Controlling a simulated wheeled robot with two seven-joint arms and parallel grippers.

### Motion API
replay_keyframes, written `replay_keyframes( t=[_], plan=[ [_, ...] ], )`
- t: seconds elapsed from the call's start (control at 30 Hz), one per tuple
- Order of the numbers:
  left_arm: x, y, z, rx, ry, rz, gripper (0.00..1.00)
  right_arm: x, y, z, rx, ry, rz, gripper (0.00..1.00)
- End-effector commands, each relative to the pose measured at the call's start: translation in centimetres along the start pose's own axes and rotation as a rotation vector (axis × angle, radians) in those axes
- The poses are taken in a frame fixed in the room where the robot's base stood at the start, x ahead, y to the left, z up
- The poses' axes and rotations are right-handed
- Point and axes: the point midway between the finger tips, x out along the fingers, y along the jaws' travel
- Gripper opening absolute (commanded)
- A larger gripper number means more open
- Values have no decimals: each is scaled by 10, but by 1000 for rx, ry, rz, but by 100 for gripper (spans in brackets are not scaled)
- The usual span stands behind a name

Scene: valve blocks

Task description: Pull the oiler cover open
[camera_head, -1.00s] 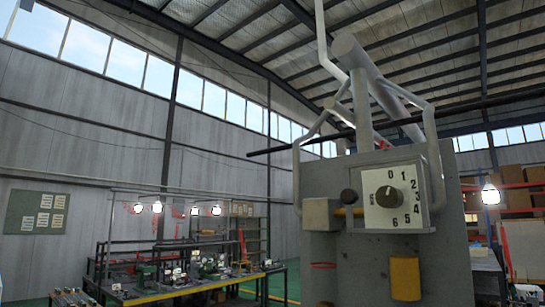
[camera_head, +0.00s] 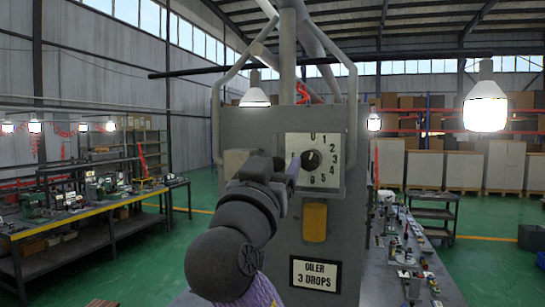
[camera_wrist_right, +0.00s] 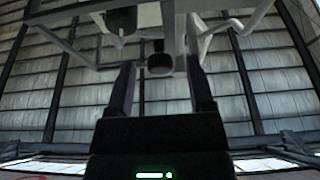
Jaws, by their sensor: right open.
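A grey machine cabinet (camera_head: 270,125) stands ahead, with a white dial plate (camera_head: 330,150) carrying a dark knob (camera_head: 311,160). Below is a yellow rounded part (camera_head: 314,222), above a label reading "OILER 3 DROPS" (camera_head: 314,274). A pale block (camera_head: 235,160) sits left of the dial. I cannot tell which part is the oiler cover. My right gripper (camera_head: 293,172) is at the panel, just left of the dial. In the right wrist view its two fingers (camera_wrist_right: 161,85) are apart, with a dark round knob (camera_wrist_right: 159,62) ahead between them; contact is unclear. My left gripper is out of view.
Pipes and handle-like bars (camera_head: 225,105) rise around the cabinet top. A workbench with parts (camera_head: 95,205) stands at left, and another bench (camera_head: 410,265) at right. Hanging lamps (camera_head: 485,107) are near. Green floor is open between the benches and cabinet.

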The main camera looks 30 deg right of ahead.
Motion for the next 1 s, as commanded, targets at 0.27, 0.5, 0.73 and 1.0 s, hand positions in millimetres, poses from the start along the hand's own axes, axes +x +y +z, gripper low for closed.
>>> replay_keyframes(
  t=[0.27, 0.5, 0.73, 1.0],
  plan=[
    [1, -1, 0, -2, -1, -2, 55, -1, 0, 1, -1, 0, -1, 39],
    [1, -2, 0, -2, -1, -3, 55, -1, 0, 1, -1, 0, -1, 0],
    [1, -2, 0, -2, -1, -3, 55, -1, 0, 0, -1, 0, -1, 0],
    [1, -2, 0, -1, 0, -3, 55, -1, 0, 0, -1, 0, -1, 0]
  ],
)
